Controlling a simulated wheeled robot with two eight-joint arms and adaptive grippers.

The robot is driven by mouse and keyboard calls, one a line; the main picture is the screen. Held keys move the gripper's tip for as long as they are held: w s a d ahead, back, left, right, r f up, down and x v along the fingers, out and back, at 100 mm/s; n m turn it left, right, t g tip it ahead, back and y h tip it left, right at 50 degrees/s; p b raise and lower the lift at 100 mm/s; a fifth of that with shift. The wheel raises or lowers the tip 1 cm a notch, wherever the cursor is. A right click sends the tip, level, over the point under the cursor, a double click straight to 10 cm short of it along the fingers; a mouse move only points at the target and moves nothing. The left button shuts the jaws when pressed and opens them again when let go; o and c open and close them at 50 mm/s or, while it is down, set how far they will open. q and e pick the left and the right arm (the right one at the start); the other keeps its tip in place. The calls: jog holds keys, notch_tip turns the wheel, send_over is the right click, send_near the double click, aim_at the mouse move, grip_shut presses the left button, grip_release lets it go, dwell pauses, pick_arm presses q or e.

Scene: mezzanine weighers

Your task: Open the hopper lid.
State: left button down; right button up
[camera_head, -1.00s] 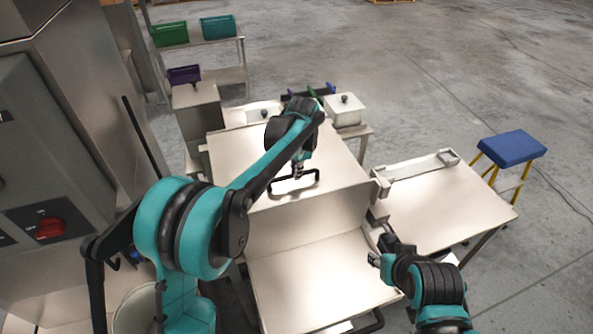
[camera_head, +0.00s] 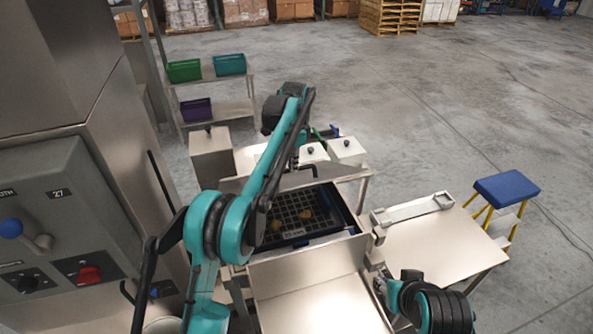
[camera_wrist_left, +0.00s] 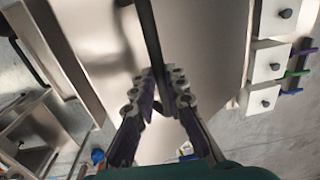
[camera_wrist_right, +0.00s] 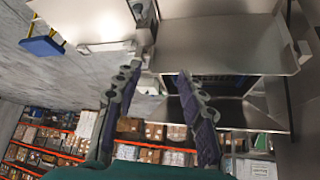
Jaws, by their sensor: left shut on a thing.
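The steel hopper lid (camera_head: 325,177) stands tilted up at the back of the hopper, seen nearly edge-on in the head view. Below it the hopper mouth is open, with a dark grid (camera_head: 288,218) and some yellowish-brown lumps (camera_head: 305,214) on it. My left gripper (camera_head: 294,165) is at the raised lid. In the left wrist view its fingers (camera_wrist_left: 160,88) are shut on the lid's black bar handle (camera_wrist_left: 151,38), with the lid's plate (camera_wrist_left: 205,45) behind. My right gripper (camera_wrist_right: 155,85) is open and empty, near the front right of the hopper.
A steel table (camera_head: 435,245) stands right of the hopper, with a blue-topped stool (camera_head: 507,187) beyond. White lidded bins (camera_head: 346,150) stand behind the lid. A control panel (camera_head: 70,220) with a red switch is at left. A shelf with green, teal and purple bins (camera_head: 197,110) stands behind.

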jog(key=shift+s+r+p, duration=0.1)
jog(key=shift+r+p, duration=0.25)
jog(key=shift+r, duration=0.3)
jog(key=c, duration=0.4)
jog(key=shift+w, duration=0.2)
grip_shut()
jog(key=w+a+f+m+t+y, duration=0.1)
jog(key=w+a+m+t+y, duration=0.1)
jog(key=w+m, duration=1.3)
jog(key=w+a+f+m+t+y, duration=0.1)
jog(key=w+a+m+t+y, duration=0.2)
jog(key=w+m, duration=1.3)
jog(key=shift+w+f+t, duration=0.15)
jog(key=shift+w+t, duration=0.15)
jog(key=shift+w, duration=1.6)
